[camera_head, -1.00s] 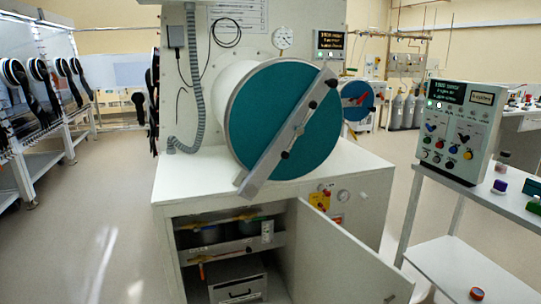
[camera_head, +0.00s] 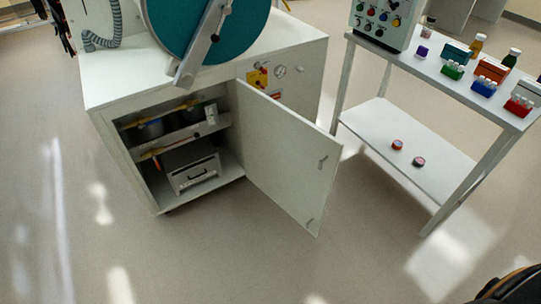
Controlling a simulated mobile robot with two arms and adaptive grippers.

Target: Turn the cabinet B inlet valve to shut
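A white cabinet (camera_head: 110,82) stands at left centre with its door (camera_head: 280,150) swung open to the right. Inside, a yellow lever or pipe (camera_head: 187,106) lies along the upper level, above dark round vessels. A second yellow-orange lever or pipe (camera_head: 152,153) is at the left below the shelf. They are small and partly shaded; I cannot tell which is the inlet valve or its position. Neither of my grippers is in view.
A large teal round hatch (camera_head: 200,28) with a grey bar tops the cabinet. At right, a white table (camera_head: 440,72) carries a control box (camera_head: 385,22), colored racks and bottles; its lower shelf holds two small round items. The floor before the cabinet is clear.

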